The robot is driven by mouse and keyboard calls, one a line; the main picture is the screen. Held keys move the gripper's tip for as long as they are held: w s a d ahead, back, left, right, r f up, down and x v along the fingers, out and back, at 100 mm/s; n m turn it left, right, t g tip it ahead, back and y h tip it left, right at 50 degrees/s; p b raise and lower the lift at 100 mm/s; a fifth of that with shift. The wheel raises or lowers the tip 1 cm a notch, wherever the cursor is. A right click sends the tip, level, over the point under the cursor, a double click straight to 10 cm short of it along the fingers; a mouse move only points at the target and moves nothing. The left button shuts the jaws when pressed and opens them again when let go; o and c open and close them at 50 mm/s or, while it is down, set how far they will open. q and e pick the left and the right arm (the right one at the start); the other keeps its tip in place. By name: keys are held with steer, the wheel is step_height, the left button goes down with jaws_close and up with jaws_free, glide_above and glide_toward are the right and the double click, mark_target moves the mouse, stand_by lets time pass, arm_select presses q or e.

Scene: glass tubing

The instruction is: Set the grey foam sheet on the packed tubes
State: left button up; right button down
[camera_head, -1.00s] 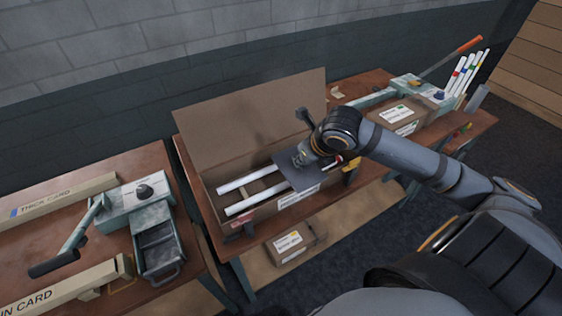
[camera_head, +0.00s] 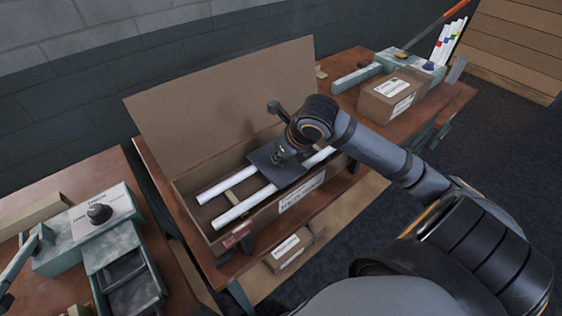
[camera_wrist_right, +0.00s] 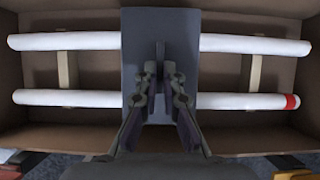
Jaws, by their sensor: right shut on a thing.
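The grey foam sheet (camera_head: 266,162) is held by my right gripper (camera_head: 284,154) over the middle of the long open cardboard box (camera_head: 190,207). Two white tubes (camera_head: 240,209) lie side by side along the box under the sheet. In the right wrist view the sheet (camera_wrist_right: 186,32) lies crosswise over both tubes (camera_wrist_right: 75,97), covering their middle; one tube has a red band at its right end. The right gripper (camera_wrist_right: 160,82) is shut on the sheet there. I cannot tell whether the sheet touches the tubes. My left gripper is not in view.
The box's tall lid (camera_head: 220,97) stands open behind it. A closed carton (camera_head: 393,95) and a rack of colour-banded tubes (camera_head: 448,42) are on the right. A teal machine (camera_head: 100,235) stands on the left table. Another carton (camera_head: 293,250) sits on the shelf below.

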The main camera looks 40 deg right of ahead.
mark_target(285, 168)
steer(key=shift+s+r, duration=0.15)
steer(key=c, duration=1.8)
jaws_free()
steer(key=shift+f, duration=0.2)
steer(key=shift+o, duration=1.5)
steer(key=shift+d+r+p, duration=0.1)
steer(key=shift+r+p, duration=0.2)
steer(key=shift+p, duration=0.05)
steer(key=shift+s+d+r+p, duration=0.2)
steer(key=shift+s+r+p, duration=0.1)
steer(key=shift+r, duration=0.3)
steer(key=shift+s+r+p, duration=0.35)
steer(key=shift+s+r, duration=0.05)
steer(key=shift+r, duration=0.2)
arm_select(q)
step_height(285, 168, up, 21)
steer(key=p, duration=1.9)
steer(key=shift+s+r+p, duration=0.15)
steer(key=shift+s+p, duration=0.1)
steer(key=shift+p, duration=0.1)
arm_select(e)
steer(key=v, duration=0.9)
steer(key=shift+a, duration=0.25)
